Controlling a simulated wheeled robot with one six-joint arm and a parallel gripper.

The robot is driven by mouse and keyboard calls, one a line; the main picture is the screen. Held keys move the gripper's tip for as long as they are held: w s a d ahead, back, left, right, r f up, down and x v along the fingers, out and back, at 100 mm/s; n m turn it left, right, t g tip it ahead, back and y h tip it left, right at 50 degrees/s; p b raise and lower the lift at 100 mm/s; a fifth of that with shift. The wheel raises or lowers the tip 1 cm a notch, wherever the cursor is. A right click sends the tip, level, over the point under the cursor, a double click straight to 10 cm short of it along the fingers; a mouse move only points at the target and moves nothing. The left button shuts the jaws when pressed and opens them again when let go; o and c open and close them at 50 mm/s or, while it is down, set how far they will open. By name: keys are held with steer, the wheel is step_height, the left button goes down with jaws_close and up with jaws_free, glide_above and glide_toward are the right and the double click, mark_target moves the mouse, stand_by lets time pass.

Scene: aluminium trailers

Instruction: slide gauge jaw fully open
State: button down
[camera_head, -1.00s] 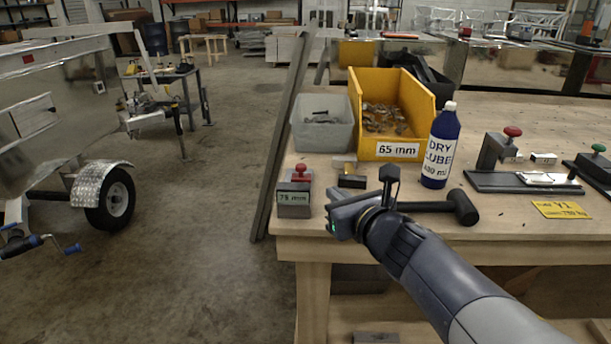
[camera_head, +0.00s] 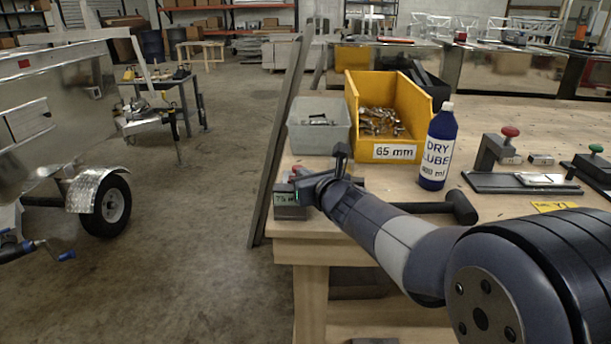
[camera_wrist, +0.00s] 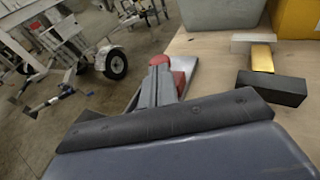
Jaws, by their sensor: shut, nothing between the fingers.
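The slide gauge (camera_head: 290,212) is a small grey block with a green "75 mm" style display, at the near left corner of the wooden bench. My gripper (camera_head: 293,186) reaches over it from the right and hides much of its top. In the wrist view the gripper's closed fingers (camera_wrist: 157,88) point at the gauge's red knob (camera_wrist: 159,61), and red also shows to the right of the fingers. Part of the gauge's pale metal body (camera_wrist: 205,73) shows beside them. Whether the fingers touch the knob or jaw I cannot tell. The gripper is shut and empty.
Beside the gauge lies a brass piece (camera_wrist: 262,58) between a silver and a black block (camera_wrist: 271,88). Behind stand a grey bin (camera_head: 318,138) and a yellow bin (camera_head: 355,110).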

stand_by(0.3)
steer(key=w, duration=0.2)
steer(key=shift+w, duration=0.4)
steer(key=shift+w+d, duration=0.1)
steer(key=shift+w, duration=0.1)
steer(key=shift+r, duration=0.15)
